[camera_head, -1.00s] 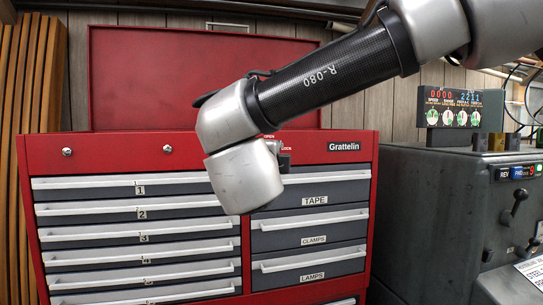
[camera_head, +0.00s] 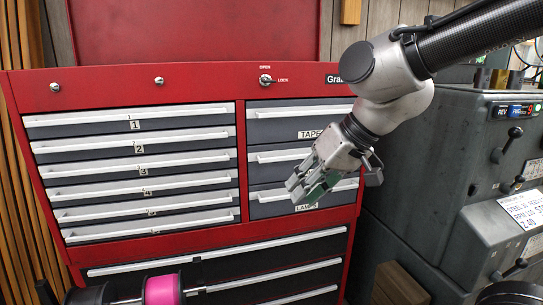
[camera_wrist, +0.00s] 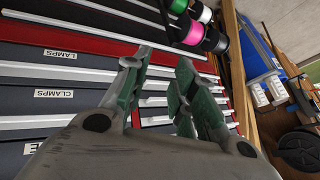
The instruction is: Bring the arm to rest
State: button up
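My gripper (camera_head: 308,190) is at the lower end of my arm, to the right of centre in the head view. The drawers appear shut. I cannot tell how far the fingertips are from the drawer fronts.
A grey machine (camera_head: 425,190) with levers stands right of the chest. A blue object (camera_wrist: 258,65) stands at the right there.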

jog(key=s+d+m+h, duration=0.2)
jog(key=s+d+h, duration=0.1)
jog(key=d, duration=1.1)
jog(key=s+d+m+t+h, duration=0.1)
jog(key=s+d+m+h, duration=0.2)
jog(key=d, duration=1.2)
jog(key=shift+s+d+f, duration=0.25)
jog(key=shift+s+d, duration=0.05)
jog(key=shift+s, duration=0.9)
